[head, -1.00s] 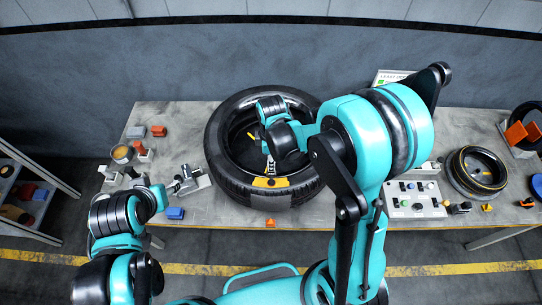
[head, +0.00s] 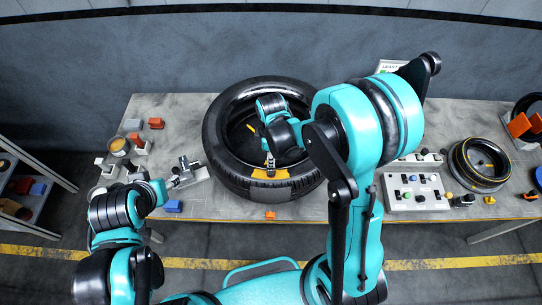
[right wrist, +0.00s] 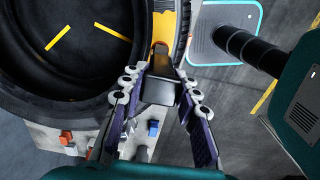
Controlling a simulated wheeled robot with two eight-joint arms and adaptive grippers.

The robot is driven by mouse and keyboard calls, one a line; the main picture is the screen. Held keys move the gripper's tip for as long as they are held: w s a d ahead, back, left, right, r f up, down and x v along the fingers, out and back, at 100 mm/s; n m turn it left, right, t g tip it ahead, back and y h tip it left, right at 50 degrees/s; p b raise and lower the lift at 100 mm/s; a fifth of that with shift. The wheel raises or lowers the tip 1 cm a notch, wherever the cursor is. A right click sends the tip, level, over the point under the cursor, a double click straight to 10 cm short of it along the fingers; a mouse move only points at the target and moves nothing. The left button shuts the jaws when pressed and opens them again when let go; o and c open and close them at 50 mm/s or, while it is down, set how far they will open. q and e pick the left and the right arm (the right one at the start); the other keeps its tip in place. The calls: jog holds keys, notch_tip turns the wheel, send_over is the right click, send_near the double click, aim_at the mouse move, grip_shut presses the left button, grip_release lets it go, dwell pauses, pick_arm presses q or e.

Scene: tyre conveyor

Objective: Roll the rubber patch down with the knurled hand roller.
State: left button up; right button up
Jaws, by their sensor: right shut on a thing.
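The tyre (head: 222,168) lies on its side on the table, its opening facing up. A yellow area (head: 284,174) marks its near inner wall; the right wrist view shows it too (right wrist: 164,22). A dark spot shows on it, but I cannot make out the patch's outline. My right gripper (head: 270,158) reaches into the tyre and is shut on the roller's black handle (right wrist: 160,86). The roller's brownish end (right wrist: 161,46) is at the yellow area; contact is unclear. My left gripper (head: 174,182) is by the table's left front, its fingers too small to judge.
A grey control panel (head: 414,205) and a smaller wheel (head: 457,176) stand on the right. Small orange and blue blocks (head: 173,206) and a round cup (head: 119,146) lie on the left. A shelf (head: 38,207) stands at the far left.

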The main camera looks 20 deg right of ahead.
jog(key=shift+f+b, duration=0.6)
jog(key=shift+b, duration=0.1)
dwell(0.3)
jog(key=shift+d, duration=0.1)
dwell(0.5)
jog(key=shift+s+d, duration=0.15)
jog(key=shift+d, duration=0.2)
jog(key=shift+w+a+b, duration=0.25)
jog(key=shift+a+b, duration=0.15)
jog(key=shift+a, duration=0.5)
jog(key=shift+d, duration=0.15)
jog(key=shift+s+d, duration=0.25)
jog(key=shift+d, duration=0.5)
jog(key=shift+a, duration=0.1)
